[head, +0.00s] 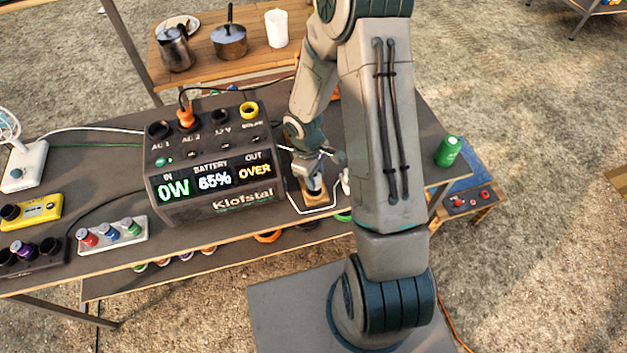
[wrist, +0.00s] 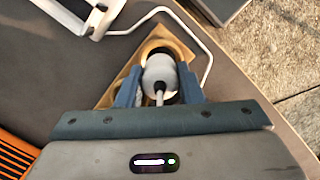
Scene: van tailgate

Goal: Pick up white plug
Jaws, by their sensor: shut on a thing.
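A white plug (wrist: 158,68) with a round body and a thin cord sits between the two blue fingers of my gripper (wrist: 160,88) in the wrist view. The fingers are shut on its sides. Under it is a tan wooden piece (wrist: 118,78), which also shows in the head view (head: 309,200). I cannot tell whether the plug touches it. In the head view my gripper (head: 315,172) is low over the table, right of the power station, and mostly hides the plug.
The dark power station (head: 205,207) has an orange plug (head: 185,117) in a top socket. A white cable (wrist: 204,42) loops beside my gripper. A green can (head: 448,151) stands right of my arm. Pedal-like boxes lie left; pots (head: 229,42) stand on the shelf behind.

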